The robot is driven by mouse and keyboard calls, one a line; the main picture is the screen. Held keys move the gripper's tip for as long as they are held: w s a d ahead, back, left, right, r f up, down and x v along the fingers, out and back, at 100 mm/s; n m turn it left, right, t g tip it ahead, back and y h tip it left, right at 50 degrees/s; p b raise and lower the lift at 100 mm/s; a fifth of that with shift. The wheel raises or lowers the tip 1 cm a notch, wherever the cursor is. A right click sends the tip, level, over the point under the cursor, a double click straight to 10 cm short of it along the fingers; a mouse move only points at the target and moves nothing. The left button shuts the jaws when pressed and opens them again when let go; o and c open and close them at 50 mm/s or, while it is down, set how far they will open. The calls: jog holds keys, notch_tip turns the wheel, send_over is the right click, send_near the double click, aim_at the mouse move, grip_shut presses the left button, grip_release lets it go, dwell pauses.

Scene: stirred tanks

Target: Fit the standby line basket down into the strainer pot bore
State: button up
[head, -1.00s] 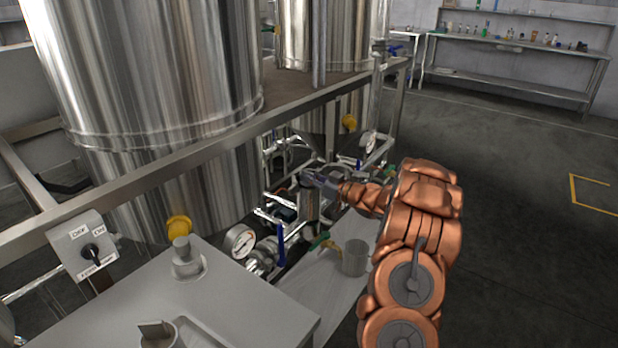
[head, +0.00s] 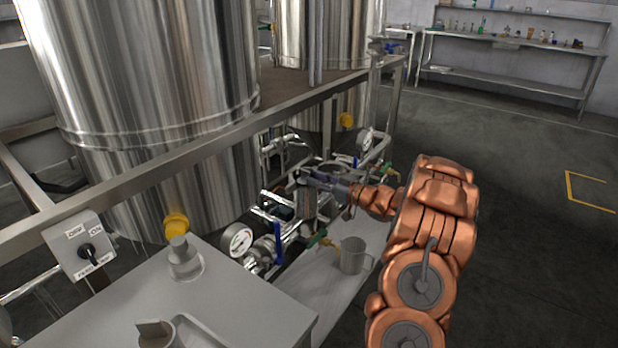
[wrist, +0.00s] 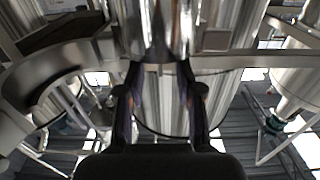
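My gripper (head: 308,179) reaches in from the right among the pipework below the tanks. In the wrist view, the two dark fingers of my gripper (wrist: 160,80) stand apart on either side of a shiny metal cylinder, which appears to be the basket (wrist: 157,28). The fingers look closed on its near end. In the head view, an upright grey cylinder (head: 306,204) shows just under the fingertips. At this size I cannot tell whether it is the basket, the strainer pot or both. The pot bore is not clearly visible. A curved metal rim (wrist: 35,72) fills the left of the wrist view.
A pressure gauge (head: 237,240) and a blue-handled valve (head: 278,243) stand left of my gripper. The frame rail (head: 220,143) runs above. A switch box (head: 80,246) is at the left. Floor at the right is open.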

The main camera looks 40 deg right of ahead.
jog(key=v, duration=0.7)
jog(key=shift+s, duration=0.3)
dwell(0.4)
jog(key=w+a+r+m+g+h+p, duration=0.2)
jog(key=w+r+g+h+p, duration=0.1)
jog(key=w+r+h, duration=0.45)
jog(key=s+a+r+m+g+h+p, duration=0.2)
jog(key=s+a+r+g+h+p, duration=0.1)
jog(key=s+a+r+g, duration=0.15)
jog(key=s+a+g+y+p, duration=0.1)
jog(key=s+a+g, duration=0.2)
jog(key=s+a, duration=0.7)
jog(key=s+a+r+g+y+p, duration=0.1)
jog(key=s+a+g, duration=0.3)
jog(key=s+a, duration=0.6)
jog(key=s+a+g+y+p, duration=0.2)
jog(key=s+a, duration=0.8)
jog(key=s, duration=1.1)
jog(key=shift+a+r+g+y+p, duration=0.35)
jog(key=shift+g+p, duration=0.35)
jog(key=shift+g, duration=0.45)
